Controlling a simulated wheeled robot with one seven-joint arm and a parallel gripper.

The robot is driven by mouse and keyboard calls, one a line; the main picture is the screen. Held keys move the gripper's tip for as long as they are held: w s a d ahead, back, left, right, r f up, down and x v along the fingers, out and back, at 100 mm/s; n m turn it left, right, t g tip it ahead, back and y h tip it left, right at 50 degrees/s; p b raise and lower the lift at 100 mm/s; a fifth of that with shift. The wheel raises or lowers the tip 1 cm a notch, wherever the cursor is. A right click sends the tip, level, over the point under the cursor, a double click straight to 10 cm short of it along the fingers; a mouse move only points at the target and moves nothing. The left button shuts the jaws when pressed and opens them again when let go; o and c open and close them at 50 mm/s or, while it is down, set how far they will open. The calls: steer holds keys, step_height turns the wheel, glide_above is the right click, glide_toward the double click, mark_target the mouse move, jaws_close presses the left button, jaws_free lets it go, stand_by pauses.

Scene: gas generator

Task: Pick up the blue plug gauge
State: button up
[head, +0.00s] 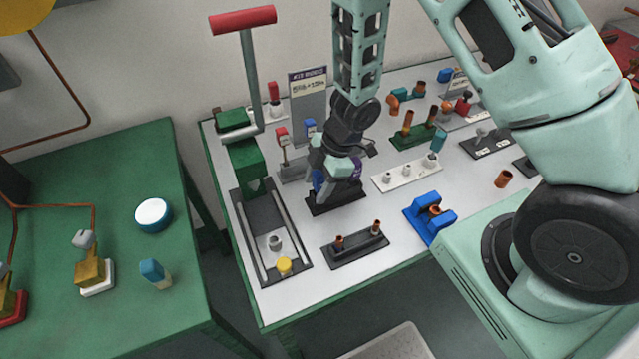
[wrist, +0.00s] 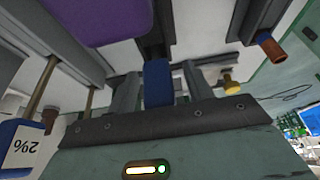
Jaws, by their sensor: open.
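My gripper (head: 338,178) is low over a black stand (head: 336,200) on the white-topped table, its fingers apart. In the wrist view, the blue block-shaped handle (wrist: 157,82), which looks like the blue plug gauge, stands between the two open fingers (wrist: 160,92). Gaps seem to show on both sides of it. In the head view a blue part (head: 318,180) shows at the gripper's left, mostly hidden by the fingers. A purple part (head: 356,168) shows at the gripper's right, and a large purple block (wrist: 98,18) fills the top of the wrist view.
A red and a blue tagged piece (head: 309,127) stand behind the gripper. A black rack with copper pegs (head: 355,249) is in front, a white strip (head: 406,174) to the right, and a green press (head: 245,160) to the left. A blue V-shaped block (head: 428,220) sits near the front edge.

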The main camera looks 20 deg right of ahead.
steer(key=shift+a+f, duration=0.1)
steer(key=shift+f, duration=0.1)
steer(key=c, duration=0.9)
steer(key=shift+r, duration=0.15)
